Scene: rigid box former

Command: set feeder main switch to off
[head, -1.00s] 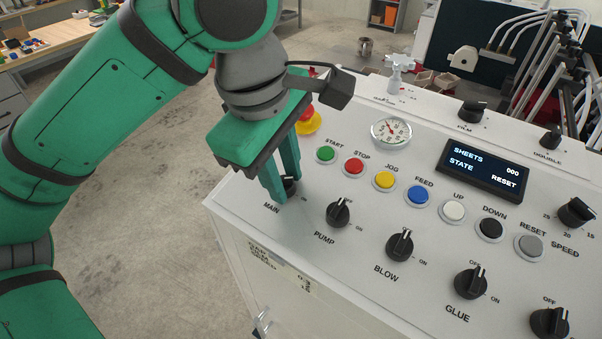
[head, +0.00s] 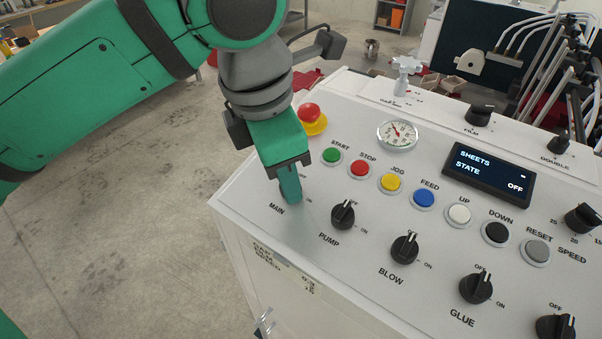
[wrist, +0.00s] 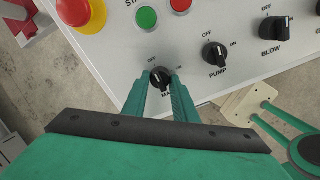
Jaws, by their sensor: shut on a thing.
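The feeder main switch is a black knob, seen in the wrist view (wrist: 160,77) between my fingertips, with an OFF mark above it and ON to its right. Its pointer seems to face up towards OFF. My gripper (head: 291,198) is shut on this knob; in the wrist view its green fingers (wrist: 160,84) hold it from both sides. In the head view my fingers hide the knob, and the MAIN label shows beside them. The display (head: 488,172) reads SHEETS with a dash and STATE OFF.
The pump knob (head: 343,214) is close to the right of my gripper. A red emergency stop (head: 311,116) and the green start button (head: 332,156) sit behind it. The blow knob (head: 404,249) and glue knob (head: 475,287) are farther right. Open floor lies left of the panel.

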